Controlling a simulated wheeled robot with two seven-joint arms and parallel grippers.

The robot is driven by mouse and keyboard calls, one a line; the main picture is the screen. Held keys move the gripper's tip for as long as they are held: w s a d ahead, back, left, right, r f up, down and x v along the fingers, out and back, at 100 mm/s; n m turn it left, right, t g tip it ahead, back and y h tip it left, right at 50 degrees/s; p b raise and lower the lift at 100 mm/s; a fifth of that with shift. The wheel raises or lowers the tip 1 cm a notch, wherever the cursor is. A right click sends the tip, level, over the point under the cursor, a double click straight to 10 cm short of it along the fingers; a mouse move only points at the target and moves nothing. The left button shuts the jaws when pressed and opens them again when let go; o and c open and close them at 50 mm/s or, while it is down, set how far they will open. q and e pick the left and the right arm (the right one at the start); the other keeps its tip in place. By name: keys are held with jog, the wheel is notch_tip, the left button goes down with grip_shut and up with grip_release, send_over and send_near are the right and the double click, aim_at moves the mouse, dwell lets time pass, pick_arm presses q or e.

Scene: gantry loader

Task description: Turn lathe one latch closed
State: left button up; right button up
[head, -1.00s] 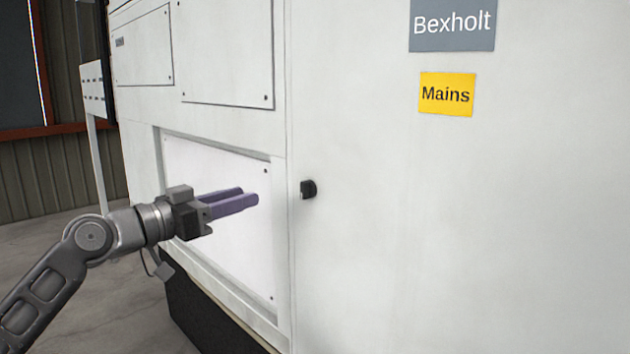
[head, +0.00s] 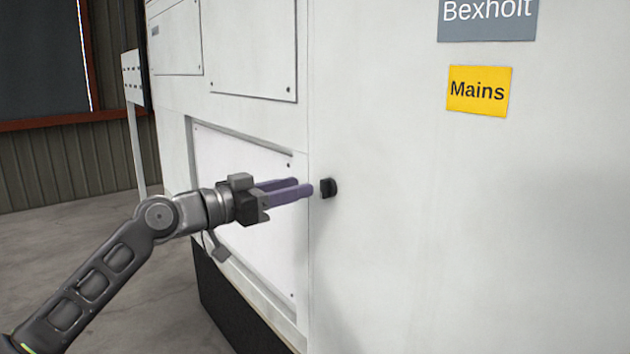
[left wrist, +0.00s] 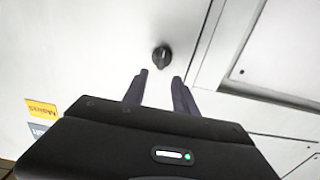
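The latch (head: 329,188) is a small black knob on the white cabinet face, just right of the panel seam. It also shows in the left wrist view (left wrist: 161,58), a little beyond my fingertips, with its grip bar slightly tilted from upright in that picture. My left gripper (head: 304,187) points at the latch with its two purple fingers apart and empty. In the left wrist view the fingers (left wrist: 158,77) stand on either side of the line to the latch, short of it. My right gripper is not in view.
The white machine (head: 420,230) fills the middle and right, with a yellow "Mains" label (head: 479,91) and a grey "Bexholt" sign (head: 487,18) above the latch. A recessed panel (head: 260,240) lies behind my left gripper. Open floor (head: 60,250) shows at left.

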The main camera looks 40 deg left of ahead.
aim_at(321, 182)
pick_arm(q)
jog(key=p+x, duration=0.1)
jog(key=x, duration=0.3)
jog(key=shift+w+r, duration=0.1)
jog(key=shift+r, duration=0.05)
jog(key=shift+w+d, duration=0.2)
jog(key=shift+w, duration=0.4)
grip_shut()
